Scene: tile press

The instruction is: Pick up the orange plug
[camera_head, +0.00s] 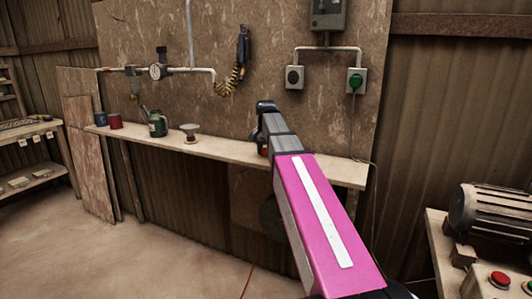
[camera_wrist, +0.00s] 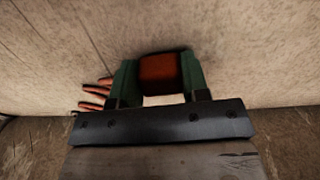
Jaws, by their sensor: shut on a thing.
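The orange plug (camera_wrist: 160,73) shows in the wrist view between the two green fingers of my gripper (camera_wrist: 160,80). The fingers are shut on its sides. A pale surface lies close behind it; I cannot tell whether the plug touches it. In the head view my pink and grey arm reaches to the wooden shelf (camera_head: 345,172) on the back wall. There my arm hides most of the plug and the gripper, and only a small orange-red bit (camera_head: 264,150) shows at the arm's left edge.
On the shelf left of my arm stand a funnel (camera_head: 190,130), a green can (camera_head: 157,124) and a red mug (camera_head: 115,121). Orange-and-dark pieces (camera_wrist: 98,94) lie just left of the fingers in the wrist view. A bench with a motor (camera_head: 492,214) stands at the right.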

